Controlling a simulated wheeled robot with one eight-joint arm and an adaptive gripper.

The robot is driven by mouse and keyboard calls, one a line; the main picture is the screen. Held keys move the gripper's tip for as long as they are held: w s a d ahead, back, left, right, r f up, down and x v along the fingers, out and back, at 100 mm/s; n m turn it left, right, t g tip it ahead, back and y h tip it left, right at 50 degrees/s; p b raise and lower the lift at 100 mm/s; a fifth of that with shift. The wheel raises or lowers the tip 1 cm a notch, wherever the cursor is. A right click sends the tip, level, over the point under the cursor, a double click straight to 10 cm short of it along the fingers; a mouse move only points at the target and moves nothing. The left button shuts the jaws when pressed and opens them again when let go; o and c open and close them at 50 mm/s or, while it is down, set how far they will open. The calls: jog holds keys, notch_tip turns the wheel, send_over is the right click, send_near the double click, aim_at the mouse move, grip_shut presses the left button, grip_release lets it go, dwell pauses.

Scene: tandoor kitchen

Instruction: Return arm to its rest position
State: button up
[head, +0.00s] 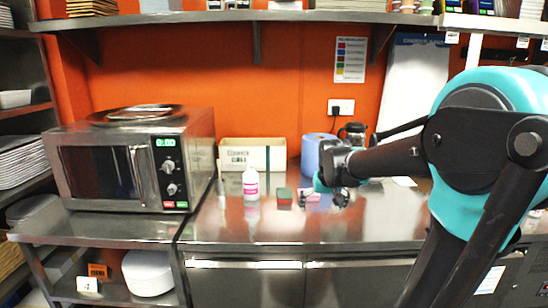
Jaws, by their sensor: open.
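My arm reaches in from the right side of the head view. My gripper (338,198) is at its far end, above the steel counter (275,228) near the middle of the picture. The gripper looks small and dark here, and its fingers are open. I see nothing held between them. A pinkish item lies just behind or beside the gripper and is partly hidden by it.
A microwave (130,160) stands at left. A shelf (230,17) runs overhead. The front counter is clear.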

jog(key=s+d+f, duration=0.1)
jog(key=s+f, duration=0.6)
jog(key=s, duration=0.2)
jog(key=s+d+f, duration=0.1)
jog(key=s+f, duration=0.6)
jog(key=s, duration=0.3)
jog(key=shift+s+d+f, duration=0.15)
jog(key=shift+s+d, duration=0.15)
jog(key=shift+d, duration=0.1)
